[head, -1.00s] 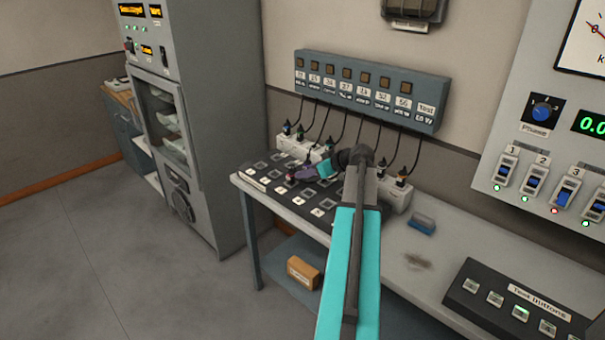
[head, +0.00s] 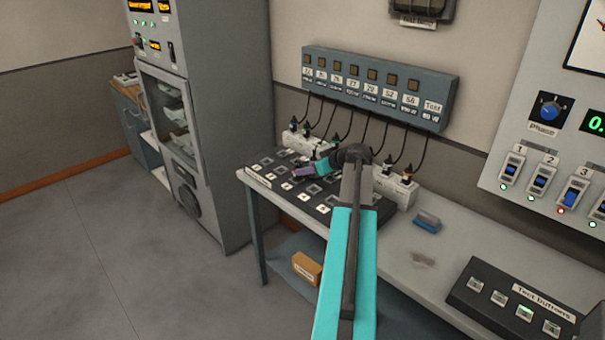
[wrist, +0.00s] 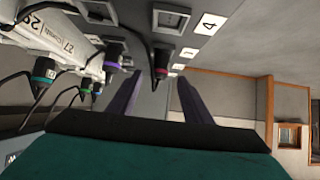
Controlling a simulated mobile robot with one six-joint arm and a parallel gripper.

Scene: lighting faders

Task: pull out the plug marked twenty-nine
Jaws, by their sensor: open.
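Several dark plugs with coloured bands stand in white socket strips at the back of the bench. In the head view, plugs (head: 407,175) show at the right and others (head: 293,125) at the left.
A grey wall box (head: 380,85) with numbered labels has cables hanging to the plugs. A black panel (head: 318,208) with square buttons lies before the sockets. A blue block (head: 427,222) and a test-button console (head: 515,310) are at the right. A cabinet (head: 215,130) stands left.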

